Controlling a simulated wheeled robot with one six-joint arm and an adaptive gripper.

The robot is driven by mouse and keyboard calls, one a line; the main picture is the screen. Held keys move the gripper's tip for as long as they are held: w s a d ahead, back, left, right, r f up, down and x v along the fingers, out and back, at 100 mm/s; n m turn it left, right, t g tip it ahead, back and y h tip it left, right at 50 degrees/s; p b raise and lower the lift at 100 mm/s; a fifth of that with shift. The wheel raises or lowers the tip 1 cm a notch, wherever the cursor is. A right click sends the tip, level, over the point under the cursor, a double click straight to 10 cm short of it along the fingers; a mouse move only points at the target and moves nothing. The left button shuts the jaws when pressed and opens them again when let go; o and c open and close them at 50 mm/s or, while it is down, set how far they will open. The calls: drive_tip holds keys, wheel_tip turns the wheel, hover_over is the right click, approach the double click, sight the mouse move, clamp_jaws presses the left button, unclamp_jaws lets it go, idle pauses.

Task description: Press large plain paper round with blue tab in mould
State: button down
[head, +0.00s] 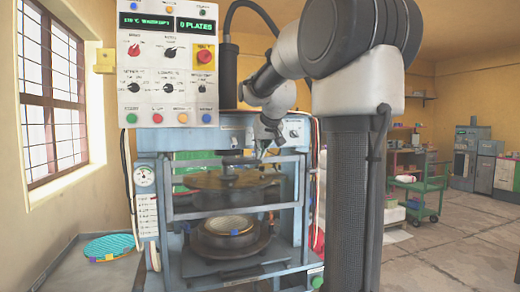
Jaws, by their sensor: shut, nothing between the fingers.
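A pale, round sheet (228,222) lies in the round lower mould (232,248) inside the blue press frame (293,170). A small blue tab (235,232) shows at its front edge. The dark upper mould (232,198) hangs above it with a gap between, so the press stands open. My gripper (262,153) is shut and empty at the top front of the press, above the upper mould. It is small and partly lost against the press parts. The control panel (170,98) shows a warm-up text and "0 PLATES", with knobs and coloured buttons.
A teal patterned round (108,243) with yellow and orange marks lies on the ledge at the left. A bar guard crosses the press front. A dial gauge (144,176) sits on its left post. A green cart (425,190) stands behind at right; the right floor is open.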

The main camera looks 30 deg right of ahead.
sight(258, 208)
wheel_tip(258, 208, down, 19)
drive_tip(key=shift+f, duration=0.1)
drive_tip(key=shift+s+f, duration=0.1)
drive_tip(key=shift+f, duration=0.25)
drive_tip(key=shift+a+f, duration=0.1)
drive_tip(key=shift+r, duration=0.25)
drive_tip(key=r, duration=0.5)
drive_tip(key=shift+s, duration=0.4)
drive_tip(key=v, duration=0.9)
drive_tip(key=s+a+f+n+g, duration=0.1)
drive_tip(key=s+a, duration=0.3)
drive_tip(key=s, duration=0.4)
drive_tip(key=s+a+f+n+g+y, duration=0.1)
drive_tip(key=s+a+f, duration=0.3)
drive_tip(key=s, duration=0.4)
drive_tip(key=s+a+f+n+g+y, duration=0.1)
drive_tip(key=s+a+f+g, duration=0.1)
drive_tip(key=s, duration=0.6)
drive_tip(key=a+f, duration=0.1)
drive_tip(key=a, duration=0.1)
drive_tip(key=shift+s+a+f, duration=0.25)
drive_tip(key=shift+a, duration=0.1)
